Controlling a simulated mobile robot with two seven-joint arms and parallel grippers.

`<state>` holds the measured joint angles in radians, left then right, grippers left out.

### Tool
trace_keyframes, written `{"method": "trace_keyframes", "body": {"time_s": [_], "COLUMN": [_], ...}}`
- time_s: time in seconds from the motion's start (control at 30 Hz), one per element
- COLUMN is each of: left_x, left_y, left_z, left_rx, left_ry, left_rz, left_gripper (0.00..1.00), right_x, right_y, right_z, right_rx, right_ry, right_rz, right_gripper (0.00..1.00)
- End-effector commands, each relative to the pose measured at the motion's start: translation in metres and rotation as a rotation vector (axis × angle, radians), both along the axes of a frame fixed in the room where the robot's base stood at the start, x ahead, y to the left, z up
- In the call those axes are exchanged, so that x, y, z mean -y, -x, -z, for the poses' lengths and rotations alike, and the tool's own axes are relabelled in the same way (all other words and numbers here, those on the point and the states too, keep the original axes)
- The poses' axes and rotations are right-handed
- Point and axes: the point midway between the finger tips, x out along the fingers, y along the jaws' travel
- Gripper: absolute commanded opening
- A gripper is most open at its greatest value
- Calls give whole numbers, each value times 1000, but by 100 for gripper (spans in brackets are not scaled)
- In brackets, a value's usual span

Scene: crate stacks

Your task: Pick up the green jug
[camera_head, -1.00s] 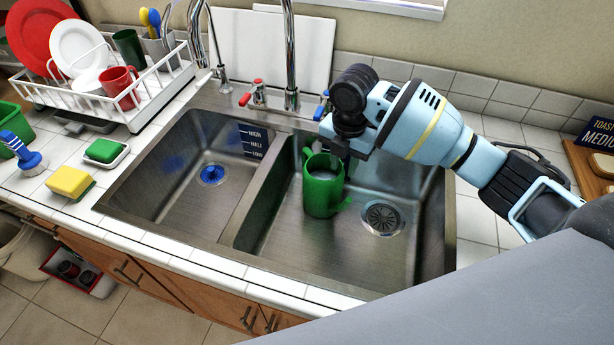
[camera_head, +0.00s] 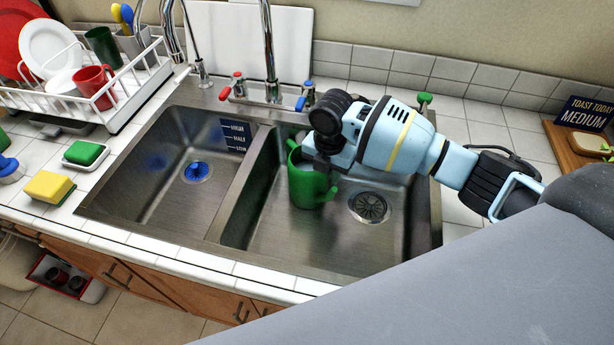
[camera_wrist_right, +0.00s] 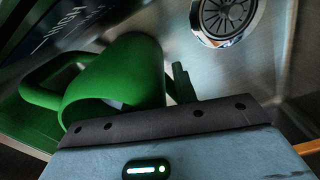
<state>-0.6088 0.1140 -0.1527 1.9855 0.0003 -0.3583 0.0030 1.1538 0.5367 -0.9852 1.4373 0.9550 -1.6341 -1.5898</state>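The green jug (camera_head: 308,186) stands upright in the right basin of the sink (camera_head: 262,222), left of the drain. One loop handle shows at its upper left and a green part juts out at its lower right. My right gripper (camera_head: 318,164) is at the jug's top right and covers part of its rim. In the right wrist view the jug (camera_wrist_right: 122,75) lies close in front of the gripper's dark edge, its handle to the left. The fingers are hidden, so I cannot tell whether they are open or touch the jug. My left gripper is not in view.
The right basin's drain (camera_head: 369,207) lies just right of the jug. The tall faucet (camera_head: 270,60) and its red and blue taps stand behind the basins. The left basin (camera_head: 165,185) is empty. A dish rack (camera_head: 125,115) stands at the upper left.

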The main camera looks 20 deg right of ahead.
Motion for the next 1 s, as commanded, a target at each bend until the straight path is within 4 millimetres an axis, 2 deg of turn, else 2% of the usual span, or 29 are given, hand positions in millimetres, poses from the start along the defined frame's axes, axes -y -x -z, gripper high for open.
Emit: {"method": "trace_keyframes", "body": {"time_s": [0.1, 0.3, 0.5, 0.53, 1.0], "left_x": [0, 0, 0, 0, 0], "left_y": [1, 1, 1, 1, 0], "left_z": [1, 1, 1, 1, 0], "left_rx": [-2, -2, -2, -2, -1], "left_ry": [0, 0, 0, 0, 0], "left_rz": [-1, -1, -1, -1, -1], "left_gripper": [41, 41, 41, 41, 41], "right_x": [0, 0, 0, 0, -1], "right_y": [0, 0, 0, 0, -1], "right_z": [6, 6, 5, 5, 2], "right_rx": [0, 1, 1, 1, 3], "right_ry": [0, 0, 0, 0, -1], "right_rz": [-1, -1, -1, -1, -1], "right_gripper": [28, 28, 2, 0, 0]}}
